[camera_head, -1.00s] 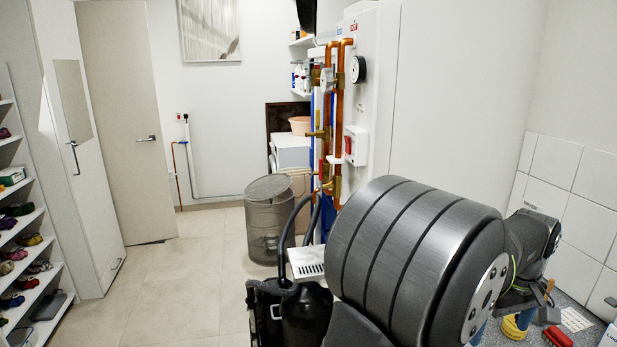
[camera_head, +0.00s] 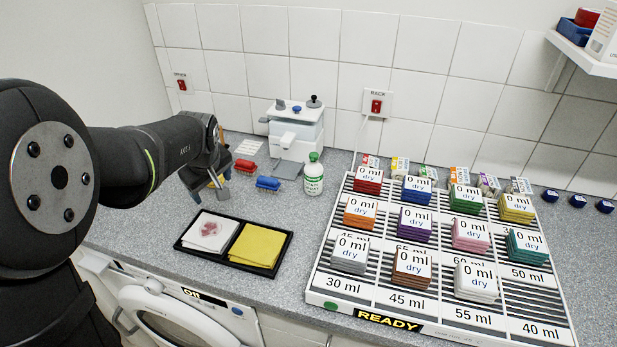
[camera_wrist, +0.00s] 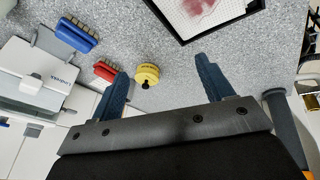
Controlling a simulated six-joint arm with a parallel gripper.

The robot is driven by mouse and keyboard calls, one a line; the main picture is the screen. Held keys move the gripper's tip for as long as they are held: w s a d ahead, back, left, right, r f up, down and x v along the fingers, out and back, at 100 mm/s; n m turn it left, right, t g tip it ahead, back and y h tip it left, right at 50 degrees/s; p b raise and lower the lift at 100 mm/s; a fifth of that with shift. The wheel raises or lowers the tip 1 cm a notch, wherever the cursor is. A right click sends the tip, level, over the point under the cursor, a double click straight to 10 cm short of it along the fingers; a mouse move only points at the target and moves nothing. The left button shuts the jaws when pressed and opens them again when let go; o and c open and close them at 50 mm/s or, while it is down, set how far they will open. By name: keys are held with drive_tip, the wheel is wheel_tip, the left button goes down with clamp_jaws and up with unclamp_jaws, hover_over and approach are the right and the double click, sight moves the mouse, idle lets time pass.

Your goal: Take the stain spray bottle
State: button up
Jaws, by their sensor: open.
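A white bottle (camera_head: 313,178) with a green cap and green lettering, which looks like the stain spray bottle, stands upright on the counter in the head view. It is not visible in the wrist view. My gripper (camera_head: 215,191) is left of the bottle, apart from it, over the counter behind the black tray. In the wrist view my gripper (camera_wrist: 163,71) has its two blue-grey fingers spread wide apart, with nothing held between them. The bottle's label is too small to read.
A red brush (camera_head: 244,166) and a blue brush (camera_head: 268,183) lie left of the bottle, before a white device (camera_head: 296,132). A black tray (camera_head: 262,266) holds a stained white cloth and a yellow cloth. A rack (camera_head: 339,310) of coloured cloth stacks stands right. A yellow round object (camera_wrist: 147,73) is near my fingers.

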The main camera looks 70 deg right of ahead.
drive_tip(key=s+d+f+m+h, duration=0.2)
drive_tip(key=s+d+m+h, duration=0.3)
drive_tip(key=s+m, duration=0.15)
drive_tip(key=m+g+h, duration=0.4)
drive_tip(key=m+h, duration=0.1)
drive_tip(key=m, duration=0.3)
approach(309, 175)
drive_tip(key=x, duration=0.9)
drive_tip(key=shift+d, duration=0.1)
drive_tip(key=shift+x, duration=2.65)
drive_tip(key=shift+s, duration=0.15)
drive_tip(key=c, duration=1.2)
